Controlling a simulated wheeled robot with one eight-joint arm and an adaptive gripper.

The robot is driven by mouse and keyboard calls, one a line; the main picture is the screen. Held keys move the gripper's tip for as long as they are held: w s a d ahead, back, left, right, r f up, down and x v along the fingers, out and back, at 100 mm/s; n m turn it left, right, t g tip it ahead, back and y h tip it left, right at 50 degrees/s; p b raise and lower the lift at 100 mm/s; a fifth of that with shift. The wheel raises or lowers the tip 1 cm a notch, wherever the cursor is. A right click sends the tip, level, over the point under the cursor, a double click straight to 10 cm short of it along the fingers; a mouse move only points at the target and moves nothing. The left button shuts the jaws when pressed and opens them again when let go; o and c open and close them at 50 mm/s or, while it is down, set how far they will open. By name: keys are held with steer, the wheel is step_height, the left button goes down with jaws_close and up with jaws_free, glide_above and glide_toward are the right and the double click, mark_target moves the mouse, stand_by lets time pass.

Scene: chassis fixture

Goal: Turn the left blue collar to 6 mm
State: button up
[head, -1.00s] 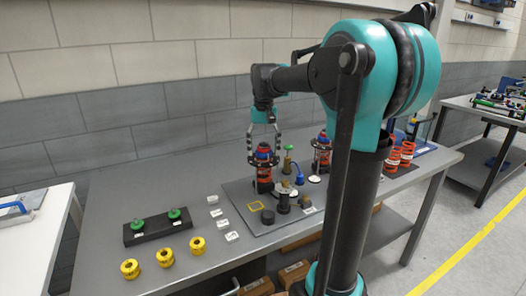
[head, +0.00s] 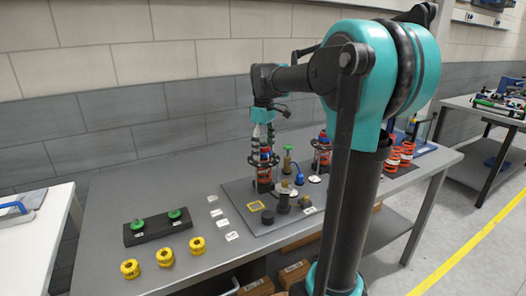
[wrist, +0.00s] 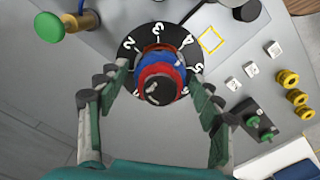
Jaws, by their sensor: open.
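The left blue collar (wrist: 158,66) shows in the wrist view as a blue ring under a red ring and a dark round knob. A black dial (wrist: 129,55) with white numbers lies around it; 2, 3, 4 and 5 can be made out. My gripper (wrist: 160,84) is open, its two fingers on the left and right of the collar stack; whether they touch it is unclear. In the head view my gripper (head: 263,150) points down over the left red-spring unit (head: 264,182), and its fingers partly hide the collar.
A similar unit (head: 321,152) stands to the right on the grey plate. A green-topped post (wrist: 50,27) is at upper left in the wrist view. Yellow rings (head: 130,268) and a black block with green knobs (head: 158,226) sit at the table's left, with white tags (head: 222,223) between.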

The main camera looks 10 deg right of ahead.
steer(key=n, duration=1.1)
steer(key=shift+c, duration=0.6)
steer(key=c, duration=1)
steer(key=m, duration=0.4)
steer(key=shift+m, duration=0.3)
steer(key=m, duration=0.8)
steer(key=shift+f, duration=0.1)
steer(key=m, duration=0.4)
steer(key=shift+m, duration=0.4)
